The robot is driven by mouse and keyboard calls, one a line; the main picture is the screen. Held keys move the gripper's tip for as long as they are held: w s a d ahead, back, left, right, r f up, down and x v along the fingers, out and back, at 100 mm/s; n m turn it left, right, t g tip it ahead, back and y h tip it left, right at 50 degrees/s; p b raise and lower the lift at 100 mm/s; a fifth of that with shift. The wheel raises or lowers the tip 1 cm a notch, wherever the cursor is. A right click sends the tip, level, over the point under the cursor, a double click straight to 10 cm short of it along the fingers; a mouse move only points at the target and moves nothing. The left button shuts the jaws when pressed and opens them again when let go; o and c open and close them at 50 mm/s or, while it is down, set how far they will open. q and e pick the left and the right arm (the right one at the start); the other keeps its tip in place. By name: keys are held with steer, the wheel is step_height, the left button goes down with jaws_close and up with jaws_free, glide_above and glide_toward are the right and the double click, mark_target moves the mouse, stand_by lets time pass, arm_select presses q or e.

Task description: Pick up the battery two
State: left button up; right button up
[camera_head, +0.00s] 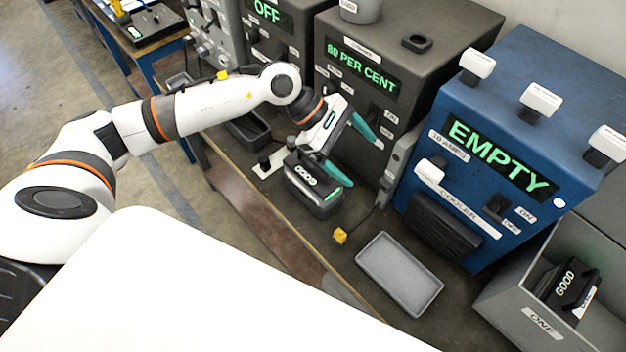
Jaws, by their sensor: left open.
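A black battery with a green-lit "GOOD" display (314,196) stands on the bench; no number shows on it, so I cannot tell for sure that it is battery two. My left gripper (350,150), with teal fingertips, is open and empty. It is just behind and above this battery, its lower finger close to the battery's top right; I cannot tell whether they touch. A second black battery marked "GOOD" (566,287) lies in the grey bin labelled "ONE" (510,304) at the lower right. My right gripper is not in view.
A grey machine reading "80 PER CENT" (361,68) stands behind the gripper. A blue machine reading "EMPTY" (497,154) is to its right. An empty grey tray (400,273) and a small yellow block (340,236) lie in front. An "OFF" machine (267,12) stands farther left.

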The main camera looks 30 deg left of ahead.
arm_select(q)
steer(key=w+a+f+m+y, duration=0.15)
steer(key=a+y, duration=0.45)
steer(key=a, duration=0.6)
steer(key=p, duration=0.3)
glide_above(315, 172)
steer(key=a, duration=0.2)
steer(key=shift+m+g, duration=0.25)
steer(key=shift+g, duration=0.05)
step_height(315, 172, down, 6)
steer(key=shift+s+d+f, duration=0.1)
steer(key=shift+s+f, duration=0.05)
steer(key=shift+f, duration=0.05)
steer(key=p+x, duration=0.3)
steer(key=x, duration=0.1)
steer(key=shift+s+f, duration=0.15)
steer(key=shift+f, duration=0.25)
steer(key=shift+d+f, duration=0.1)
steer(key=shift+f, duration=0.3)
steer(key=shift+c, duration=0.3)
jaws_close()
steer(key=shift+w+r, duration=0.25)
